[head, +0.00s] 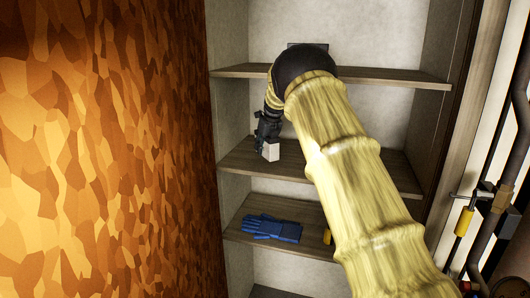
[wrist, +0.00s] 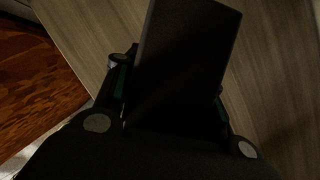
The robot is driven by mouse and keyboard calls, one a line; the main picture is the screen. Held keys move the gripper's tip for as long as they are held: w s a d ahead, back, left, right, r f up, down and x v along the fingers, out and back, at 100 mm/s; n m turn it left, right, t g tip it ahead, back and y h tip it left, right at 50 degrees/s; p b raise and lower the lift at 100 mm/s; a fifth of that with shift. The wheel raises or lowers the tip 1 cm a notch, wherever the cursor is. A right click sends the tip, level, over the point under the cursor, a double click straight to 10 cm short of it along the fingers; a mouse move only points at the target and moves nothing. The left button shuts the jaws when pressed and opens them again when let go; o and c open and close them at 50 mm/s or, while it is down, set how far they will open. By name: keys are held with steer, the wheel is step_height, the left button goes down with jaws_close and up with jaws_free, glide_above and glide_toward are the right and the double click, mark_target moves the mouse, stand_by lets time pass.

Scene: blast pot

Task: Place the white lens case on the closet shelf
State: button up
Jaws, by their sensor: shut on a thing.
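My gripper (head: 268,138) is shut on the white lens case (head: 271,152), a small pale box that sticks out below the fingertips at the closet's middle shelf (head: 237,160). I cannot tell whether the case touches the shelf board or hangs just above it. In the wrist view, the case (wrist: 187,55) shows as a dark, shaded block between the two fingers of my gripper (wrist: 172,100), with the wood-grained board behind it. My arm hides much of the middle shelf's right part.
An upper shelf (head: 415,78) sits above, with a dark object (head: 320,46) partly behind my arm. Blue gloves (head: 272,228) and a partly hidden yellow item (head: 327,237) lie on the lower shelf. A mottled orange panel (head: 100,150) stands close on the left; pipes (head: 500,190) are at right.

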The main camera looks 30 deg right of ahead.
steer(key=shift+f+p, duration=1.25)
steer(key=shift+f, duration=0.55)
steer(key=o, duration=1.1)
steer(key=shift+o, duration=0.2)
steer(key=shift+r, duration=0.1)
